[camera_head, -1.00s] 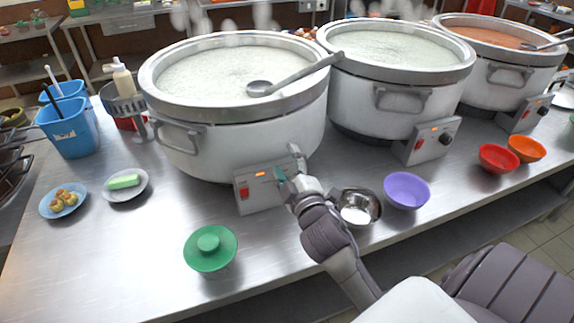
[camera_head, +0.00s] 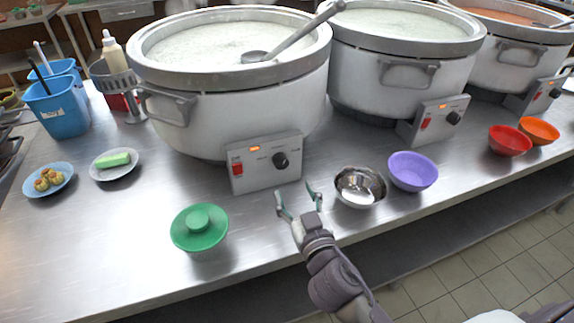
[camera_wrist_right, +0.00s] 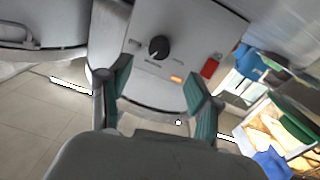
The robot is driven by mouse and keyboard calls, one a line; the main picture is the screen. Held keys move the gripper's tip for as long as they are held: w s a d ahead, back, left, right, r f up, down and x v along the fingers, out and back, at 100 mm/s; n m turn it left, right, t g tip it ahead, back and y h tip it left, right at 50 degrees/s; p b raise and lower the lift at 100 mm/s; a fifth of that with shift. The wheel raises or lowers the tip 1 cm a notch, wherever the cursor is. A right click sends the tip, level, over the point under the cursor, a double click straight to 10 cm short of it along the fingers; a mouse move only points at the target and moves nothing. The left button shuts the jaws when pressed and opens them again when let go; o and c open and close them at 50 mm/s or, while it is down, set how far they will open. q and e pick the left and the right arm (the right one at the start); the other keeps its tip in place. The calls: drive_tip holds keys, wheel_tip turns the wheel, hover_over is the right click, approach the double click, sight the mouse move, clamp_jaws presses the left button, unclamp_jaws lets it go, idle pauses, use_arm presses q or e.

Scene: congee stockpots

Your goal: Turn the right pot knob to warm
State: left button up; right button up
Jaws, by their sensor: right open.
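Three big white pots stand in a row: the left pot (camera_head: 225,105) and middle pot (camera_head: 385,85) with pale congee, the right pot (camera_head: 515,58) with reddish content. Each has a control box with a red switch and a black knob: left knob (camera_head: 280,160), middle knob (camera_head: 453,117), right knob (camera_head: 555,92). My right gripper (camera_head: 297,190) is open and empty, in front of and below the left pot's box, apart from its knob. The right wrist view shows a knob (camera_wrist_right: 158,47) beyond the open fingers (camera_wrist_right: 157,85), with a lit orange indicator. My left gripper is out of view.
Red (camera_head: 510,140) and orange (camera_head: 539,130) bowls are further right. A ladle (camera_head: 290,35) lies across the left pot.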

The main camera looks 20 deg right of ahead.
sight(282, 165)
drive_tip(key=w+p, duration=0.1)
drive_tip(key=w, duration=0.7)
drive_tip(key=shift+w, duration=0.65)
drive_tip(key=c, duration=1.1)
drive_tip(key=shift+c, duration=0.2)
